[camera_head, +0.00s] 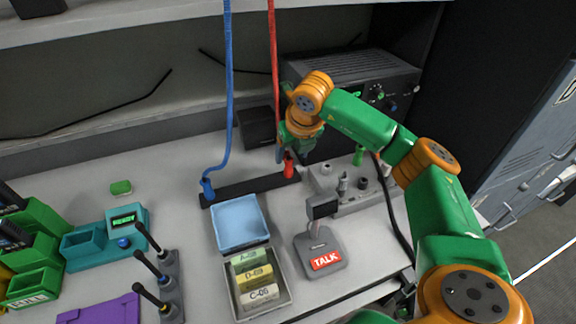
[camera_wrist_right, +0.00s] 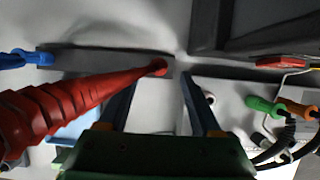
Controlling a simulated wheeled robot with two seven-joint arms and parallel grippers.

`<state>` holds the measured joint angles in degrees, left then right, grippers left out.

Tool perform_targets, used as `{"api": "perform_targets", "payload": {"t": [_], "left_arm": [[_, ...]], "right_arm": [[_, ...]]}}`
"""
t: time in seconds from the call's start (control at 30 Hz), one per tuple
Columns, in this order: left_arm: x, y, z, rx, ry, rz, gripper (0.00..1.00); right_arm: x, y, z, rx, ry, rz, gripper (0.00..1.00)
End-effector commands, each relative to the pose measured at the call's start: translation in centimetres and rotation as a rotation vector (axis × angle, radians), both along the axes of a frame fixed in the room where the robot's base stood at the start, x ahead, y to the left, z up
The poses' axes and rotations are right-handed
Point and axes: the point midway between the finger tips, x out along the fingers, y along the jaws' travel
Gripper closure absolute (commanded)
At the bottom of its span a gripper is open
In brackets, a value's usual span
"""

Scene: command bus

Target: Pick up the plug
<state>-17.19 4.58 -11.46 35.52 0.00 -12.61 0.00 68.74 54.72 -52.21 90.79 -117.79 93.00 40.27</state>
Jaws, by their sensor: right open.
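A red plug (camera_head: 289,168) on a red cord (camera_head: 273,60) stands at the right end of a black strip (camera_head: 250,189) on the counter. A blue plug (camera_head: 208,188) on a blue cord (camera_head: 227,80) is at the strip's left end. My right gripper (camera_head: 284,153) is open and low beside the red plug. In the right wrist view the red plug (camera_wrist_right: 105,88) slants in front of the left finger, its tip between the open fingertips (camera_wrist_right: 160,76). Whether a finger touches it I cannot tell. The blue plug also shows there (camera_wrist_right: 38,58). My left gripper is not in view.
A radio unit (camera_head: 355,75) stands behind my right arm. A grey control panel (camera_head: 345,195) is right of the strip, with a TALK microphone (camera_head: 320,250) in front. A blue tray (camera_head: 238,201) and a card box (camera_head: 284,300) stand nearer. The counter left of the strip has free room.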

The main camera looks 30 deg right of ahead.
Motion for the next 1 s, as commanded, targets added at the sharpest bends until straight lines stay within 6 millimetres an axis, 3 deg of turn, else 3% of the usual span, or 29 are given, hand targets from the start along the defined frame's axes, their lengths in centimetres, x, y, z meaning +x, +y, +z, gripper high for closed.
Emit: {"api": "perform_targets", "payload": {"t": [0.1, 0.2, 0.43, 0.47, 0.7, 1.0], "left_arm": [[0.0, 0.0, 1.2, 0.0, 0.0, 0.0, 0.5], [0.0, 0.0, 1.1, 0.0, 0.0, 0.0, 0.5], [0.0, 0.0, 1.0, 0.0, 0.0, 0.0, 0.5], [0.0, 0.0, 1.0, 0.0, 0.0, 0.0, 0.5], [0.0, -0.1, 1.0, -0.001, 0.0, 0.0, 0.5], [0.0, -0.1, 0.9, -0.001, -0.001, 0.0, 0.5]], "right_arm": [[0.5, 0.1, -2.0, 0.0, 0.006, 0.001, 0.34], [1.2, 0.0, -3.5, 0.001, 0.003, -0.001, 0.34], [1.4, -0.1, -4.1, -0.001, 0.0, 0.0, 0.34], [1.4, -0.1, -4.1, -0.001, 0.0, 0.0, 0.37], [1.4, -0.1, -4.0, -0.001, 0.0, 0.0, 1.0], [1.4, -0.1, -3.8, 0.0, -0.002, 0.0, 1.0]]}}
